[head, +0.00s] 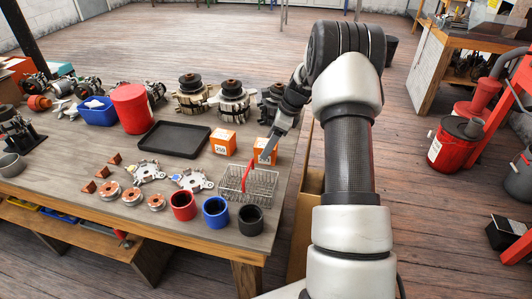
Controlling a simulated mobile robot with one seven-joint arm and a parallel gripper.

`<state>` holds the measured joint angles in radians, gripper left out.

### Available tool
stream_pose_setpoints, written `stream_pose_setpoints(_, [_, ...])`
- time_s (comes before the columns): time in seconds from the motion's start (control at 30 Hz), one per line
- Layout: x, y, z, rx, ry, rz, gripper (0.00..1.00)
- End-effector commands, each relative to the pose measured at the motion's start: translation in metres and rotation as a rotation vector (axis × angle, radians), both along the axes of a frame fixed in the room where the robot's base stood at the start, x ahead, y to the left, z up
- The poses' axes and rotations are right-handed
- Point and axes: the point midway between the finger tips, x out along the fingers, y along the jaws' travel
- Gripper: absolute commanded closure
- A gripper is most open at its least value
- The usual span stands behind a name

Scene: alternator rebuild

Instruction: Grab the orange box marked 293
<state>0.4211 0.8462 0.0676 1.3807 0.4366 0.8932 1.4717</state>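Two small orange boxes stand on the wooden workbench. The left orange box (223,142) has a white label that seems to read 259, though the print is small.
A wire basket (236,184) with a red handle stands just in front of the boxes. A black tray (174,139) lies to their left. Alternators (234,101) stand behind. Red, blue and black cups (216,211) line the front edge. The bench's right edge is close.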

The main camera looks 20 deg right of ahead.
Motion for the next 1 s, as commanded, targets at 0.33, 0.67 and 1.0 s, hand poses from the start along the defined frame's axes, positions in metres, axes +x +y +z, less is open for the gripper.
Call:
stream_pose_setpoints(0.33, [0.006,0.01,-0.038,0.0,0.0,-0.001,0.33])
stream_pose_setpoints(0.67, [0.006,0.01,-0.037,0.0,0.0,0.0,0.65])
stream_pose_setpoints(1.0, [0.007,0.01,-0.034,0.0,-0.001,0.0,0.81])
